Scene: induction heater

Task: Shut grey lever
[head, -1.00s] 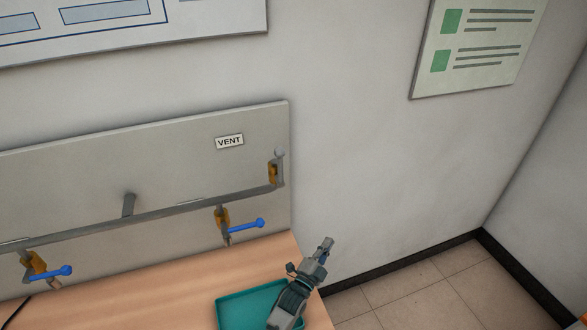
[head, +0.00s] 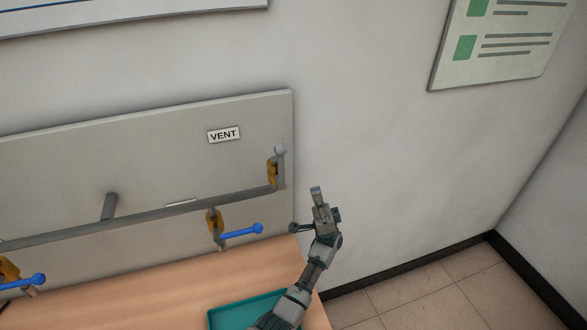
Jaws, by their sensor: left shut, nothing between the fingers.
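The grey lever (head: 281,161) stands upright on a brass valve (head: 271,173) at the right end of the grey pipe (head: 150,215). It ends in a round grey knob and sits below and right of the VENT label (head: 223,135). My left gripper (head: 317,194) is shut and empty. Its fingers point up, to the right of the lever and a little lower in the picture, apart from it. My right gripper is not in view.
Two blue levers (head: 241,231) and (head: 25,281) sit on brass valves below the pipe. A grey backboard (head: 60,170) stands behind. A teal tray (head: 225,315) lies on the wooden table (head: 150,285) beneath my left arm.

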